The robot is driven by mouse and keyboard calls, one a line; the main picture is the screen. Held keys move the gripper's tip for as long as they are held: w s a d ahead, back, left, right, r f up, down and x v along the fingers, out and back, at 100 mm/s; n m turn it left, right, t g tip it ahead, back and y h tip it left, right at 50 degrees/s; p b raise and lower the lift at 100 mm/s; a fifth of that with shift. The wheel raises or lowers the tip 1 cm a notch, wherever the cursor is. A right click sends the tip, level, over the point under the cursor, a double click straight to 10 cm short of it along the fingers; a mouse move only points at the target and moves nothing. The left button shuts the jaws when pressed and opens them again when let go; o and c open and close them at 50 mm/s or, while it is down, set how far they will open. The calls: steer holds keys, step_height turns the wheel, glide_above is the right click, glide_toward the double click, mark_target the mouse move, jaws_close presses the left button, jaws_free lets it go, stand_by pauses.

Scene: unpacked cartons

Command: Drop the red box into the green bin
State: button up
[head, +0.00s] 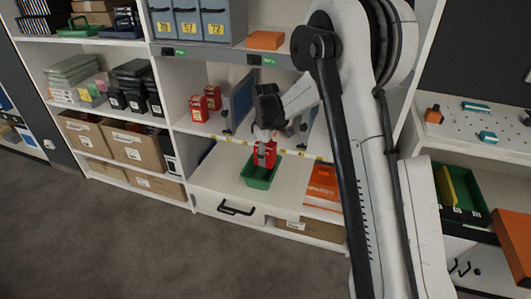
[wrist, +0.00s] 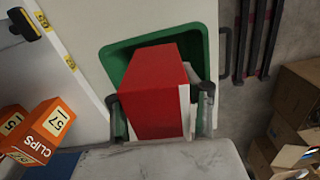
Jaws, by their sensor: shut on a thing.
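My gripper (head: 266,137) is shut on the red box (head: 265,154), one finger on either side of it. In the head view the box hangs just above the back part of the green bin (head: 260,176), which sits on a white surface. In the wrist view the red box (wrist: 155,88) is between the fingertips (wrist: 160,103) and covers much of the green bin (wrist: 204,38) beyond it. Part of the bin's rim and inside shows around the box. How far the box is above the bin floor I cannot tell.
Red boxes (head: 206,103) stand on the shelf above, left of my gripper. Orange boxes (head: 322,188) lie right of the bin. In the wrist view orange clip boxes (wrist: 42,135) are at lower left. White surface is free left of the bin.

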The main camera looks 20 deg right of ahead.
steer(key=shift+f, duration=0.45)
steer(key=o, duration=1.3)
steer(key=shift+r, duration=0.15)
step_height(320, 180, up, 12)
steer(key=shift+f, duration=0.1)
steer(key=shift+s, duration=0.1)
